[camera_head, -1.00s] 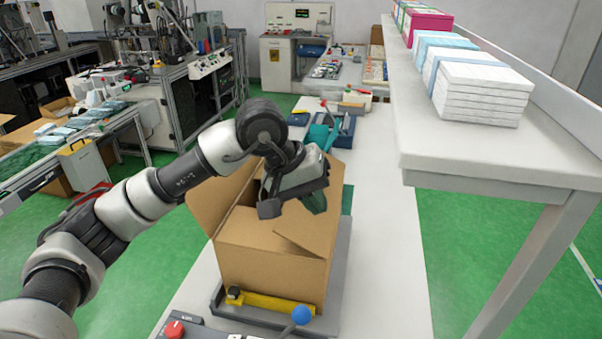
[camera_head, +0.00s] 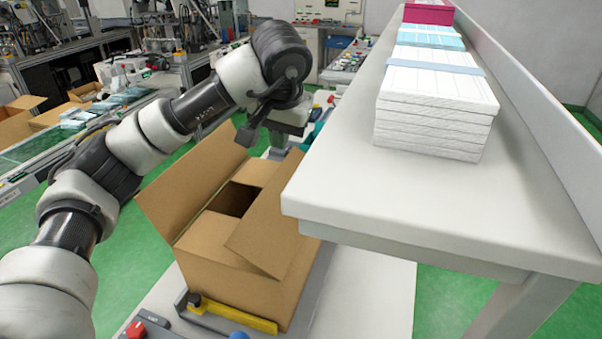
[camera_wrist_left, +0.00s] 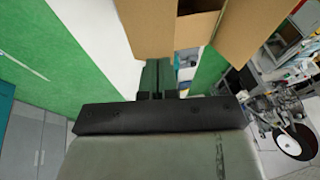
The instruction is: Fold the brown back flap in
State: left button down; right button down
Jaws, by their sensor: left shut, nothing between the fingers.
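The open brown box (camera_head: 235,290) stands on the bench in the head view. Its left flap (camera_head: 180,185) leans outward and its right flap (camera_head: 268,225) slants inward over part of the dark opening. A brown panel (camera_head: 257,170) shows at the back of the opening; I cannot tell whether it is the back flap or the inner wall. My left gripper (camera_head: 284,125) is beyond the far side of the box, its fingers hidden in the head view. In the left wrist view its shut, empty fingers (camera_wrist_left: 158,72) point towards the box's panels (camera_wrist_left: 242,35). My right gripper is out of view.
A white shelf (camera_head: 450,205) with stacks of white boxes (camera_head: 435,110) overhangs the right side, close to the box. A yellow bar (camera_head: 230,315) and a red button (camera_head: 136,329) lie in front of the box. White bench surface is clear at right (camera_head: 375,290).

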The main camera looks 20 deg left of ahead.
pick_arm(q)
jog(key=p, duration=0.5)
send_near(270, 190)
jog(key=x, duration=0.5)
jog(key=shift+w+d+f, duration=0.15)
jog(key=shift+w, duration=0.1)
jog(key=shift+a+f, duration=0.3)
jog(key=shift+f, duration=0.2)
jog(key=shift+d, duration=0.1)
jog(key=shift+f, duration=0.1)
